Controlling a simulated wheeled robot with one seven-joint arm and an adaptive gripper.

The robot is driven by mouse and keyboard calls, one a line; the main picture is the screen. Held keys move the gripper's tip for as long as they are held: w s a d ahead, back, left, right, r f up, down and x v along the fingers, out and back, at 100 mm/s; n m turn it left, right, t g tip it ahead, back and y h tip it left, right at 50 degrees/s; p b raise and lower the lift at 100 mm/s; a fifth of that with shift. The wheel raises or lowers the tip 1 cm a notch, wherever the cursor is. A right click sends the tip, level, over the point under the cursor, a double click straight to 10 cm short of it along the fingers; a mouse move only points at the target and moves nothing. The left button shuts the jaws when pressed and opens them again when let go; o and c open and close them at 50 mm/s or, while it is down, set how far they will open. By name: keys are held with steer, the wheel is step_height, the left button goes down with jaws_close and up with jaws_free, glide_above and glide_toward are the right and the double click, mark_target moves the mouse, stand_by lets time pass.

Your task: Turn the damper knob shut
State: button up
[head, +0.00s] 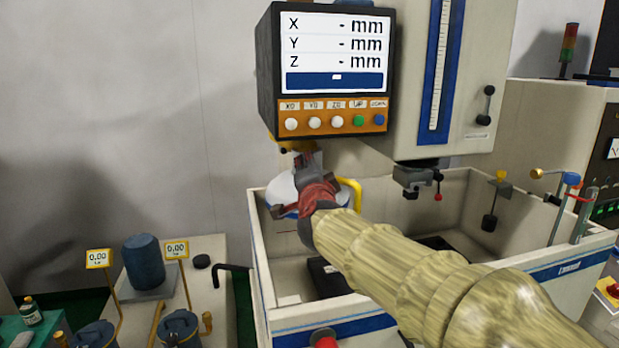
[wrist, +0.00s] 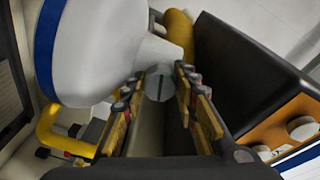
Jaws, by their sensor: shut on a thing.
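The damper knob (wrist: 158,84) is a small grey round piece with a slot across its face, on the neck of a white hood with a blue band (wrist: 92,50). My gripper (wrist: 160,76) is shut on the knob, one finger on each side of it, in the wrist view. In the head view my gripper (head: 306,160) reaches up in front of the hood (head: 283,190), just below the display box. There the gripper hides the knob.
The display box (head: 325,75) with several buttons hangs close above my gripper; its dark side (wrist: 250,70) is right of the fingers in the wrist view. A yellow handle (head: 353,193) is beside the hood. The open tank (head: 335,320) lies below my arm.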

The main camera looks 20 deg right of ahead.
steer(key=shift+f+m+b, duration=0.1)
steer(key=shift+m+b, duration=0.7)
steer(key=shift+m, duration=0.8)
steer(key=o, duration=1.1)
steer(key=shift+o, duration=0.3)
steer(key=s+a, duration=0.2)
steer(key=s, duration=0.9)
steer(key=shift+s, duration=0.4)
